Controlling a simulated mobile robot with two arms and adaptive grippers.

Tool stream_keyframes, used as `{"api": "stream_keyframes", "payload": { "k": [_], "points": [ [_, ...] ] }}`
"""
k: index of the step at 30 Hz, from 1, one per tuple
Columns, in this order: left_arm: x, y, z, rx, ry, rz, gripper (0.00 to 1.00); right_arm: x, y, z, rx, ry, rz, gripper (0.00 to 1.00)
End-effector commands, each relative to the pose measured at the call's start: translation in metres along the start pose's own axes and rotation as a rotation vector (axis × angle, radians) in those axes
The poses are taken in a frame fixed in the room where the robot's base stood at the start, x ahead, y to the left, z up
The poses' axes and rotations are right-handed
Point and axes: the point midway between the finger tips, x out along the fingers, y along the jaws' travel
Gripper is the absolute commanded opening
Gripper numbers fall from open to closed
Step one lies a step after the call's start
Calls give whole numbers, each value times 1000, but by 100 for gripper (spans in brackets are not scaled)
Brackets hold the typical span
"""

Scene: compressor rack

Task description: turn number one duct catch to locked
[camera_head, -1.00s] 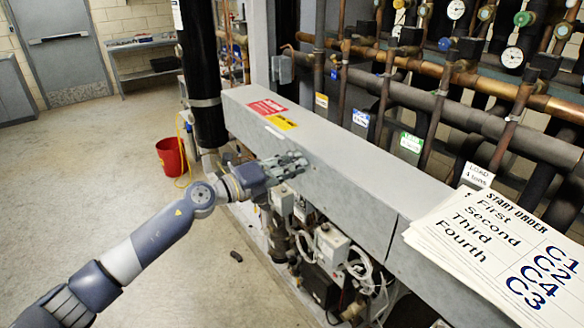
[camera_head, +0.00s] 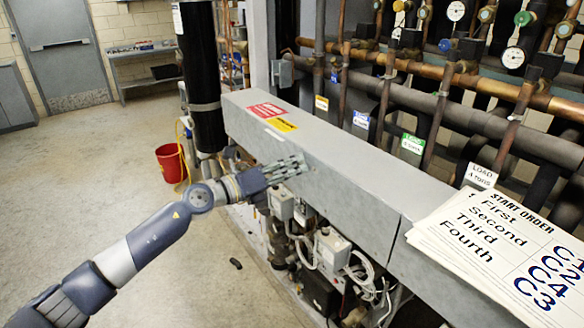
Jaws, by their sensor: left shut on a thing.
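My left gripper (camera_head: 289,168) is at the duct's front face, right of and below the yellow label. Its fingers are shut on a small catch at the duct. The catch is mostly hidden by the fingers, so I cannot tell its angle. My right gripper is not in view.
Papers headed START ORDER (camera_head: 500,245) lie on the duct at the right. Wiring and white boxes (camera_head: 332,248) sit below the duct. A black vertical pipe (camera_head: 203,85) and red bucket (camera_head: 171,163) stand at left.

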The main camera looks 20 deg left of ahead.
Motion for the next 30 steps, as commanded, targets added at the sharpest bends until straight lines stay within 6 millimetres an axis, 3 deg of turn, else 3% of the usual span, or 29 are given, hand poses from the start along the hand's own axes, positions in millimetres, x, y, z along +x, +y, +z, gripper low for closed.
{"api": "stream_keyframes", "payload": {
  "k": [8, 9, 11, 12, 23, 30],
  "points": [
    [0, 1, -3, 0, 7, 1, 0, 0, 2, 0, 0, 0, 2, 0],
    [0, 1, -3, 0, 7, 1, 23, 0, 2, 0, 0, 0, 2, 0],
    [0, 1, -3, 0, 6, 1, 36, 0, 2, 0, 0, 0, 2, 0],
    [0, 1, -3, 0, 5, 1, 38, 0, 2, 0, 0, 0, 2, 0],
    [-3, 1, -1, -1, 2, 1, 38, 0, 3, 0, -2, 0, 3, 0],
    [-36, 2, -2, -2, 4, 4, 38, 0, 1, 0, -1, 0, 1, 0]
  ]
}}
